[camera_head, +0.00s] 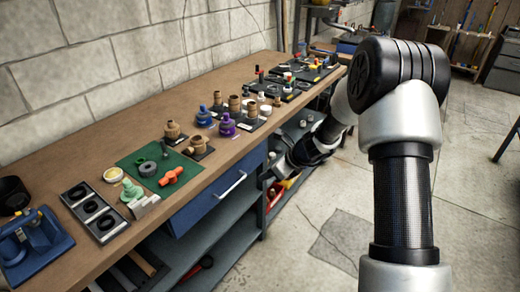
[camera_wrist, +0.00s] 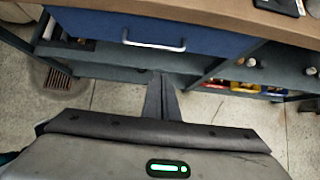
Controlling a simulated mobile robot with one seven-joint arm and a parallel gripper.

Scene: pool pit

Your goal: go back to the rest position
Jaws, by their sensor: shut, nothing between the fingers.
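My gripper (camera_wrist: 161,88) shows in the wrist view with its two dark fingers together and nothing between them. It points at the front of the workbench, below the blue drawer (camera_wrist: 160,32), and appears apart from it. In the head view my arm reaches down along the bench's front edge, and my gripper (camera_head: 285,163) is a dark shape beside the shelves, partly hidden by my own wrist. The wooden workbench (camera_head: 110,185) runs along the wall to the left of my arm.
A green mat (camera_head: 135,163) with fittings, a black tray (camera_head: 97,212) with rings and a blue vise-like tool (camera_head: 35,245) lie on the bench. Several valves and fittings stand further back. Lower shelves (camera_head: 215,250) hold tools. The concrete floor (camera_head: 300,260) right of the bench is mostly clear.

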